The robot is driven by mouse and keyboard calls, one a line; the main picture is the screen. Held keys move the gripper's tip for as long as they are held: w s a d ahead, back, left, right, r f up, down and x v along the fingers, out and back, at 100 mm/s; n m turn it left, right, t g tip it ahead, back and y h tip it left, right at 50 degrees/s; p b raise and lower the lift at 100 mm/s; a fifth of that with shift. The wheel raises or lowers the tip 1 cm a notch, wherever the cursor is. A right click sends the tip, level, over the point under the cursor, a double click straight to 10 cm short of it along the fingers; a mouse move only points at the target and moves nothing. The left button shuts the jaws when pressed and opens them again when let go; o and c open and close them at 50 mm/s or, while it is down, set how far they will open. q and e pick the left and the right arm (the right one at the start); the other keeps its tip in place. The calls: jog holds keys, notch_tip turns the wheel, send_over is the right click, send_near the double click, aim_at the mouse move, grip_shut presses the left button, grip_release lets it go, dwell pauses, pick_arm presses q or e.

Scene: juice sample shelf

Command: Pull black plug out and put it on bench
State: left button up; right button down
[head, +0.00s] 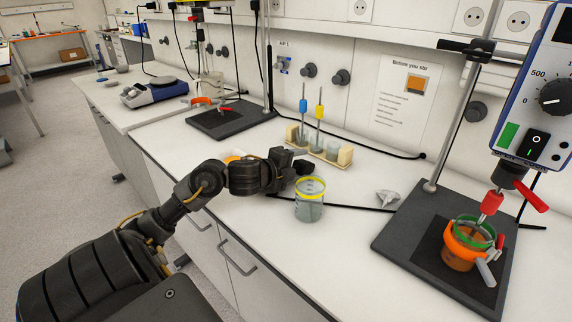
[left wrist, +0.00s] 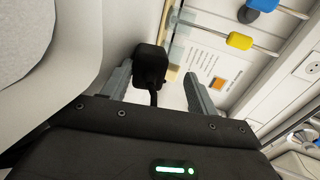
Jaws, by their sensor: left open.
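The black plug (left wrist: 151,60) is in the left wrist view, between the fingers of my left gripper (left wrist: 158,74) and closer to the left finger. Its black cable runs down towards the palm. The fingers stand apart, with a gap between the plug and the right finger. In the head view my left gripper (head: 298,159) is over the white bench (head: 250,216), behind the yellow-rimmed beaker. A dark shape at its tip may be the plug; I cannot tell. Whether the plug sits in a socket is not clear. My right gripper is not in view.
A yellow-rimmed beaker (head: 310,206) stands just in front of my left gripper. A rack (head: 331,154) with blue and yellow-handled tools is behind it. A stirrer stand base (head: 400,240) with an orange-clamped beaker (head: 459,256) is at right.

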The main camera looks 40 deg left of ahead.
pick_arm(q)
jog(key=v, duration=0.7)
jog(key=shift+w+r, duration=0.15)
dwell(0.5)
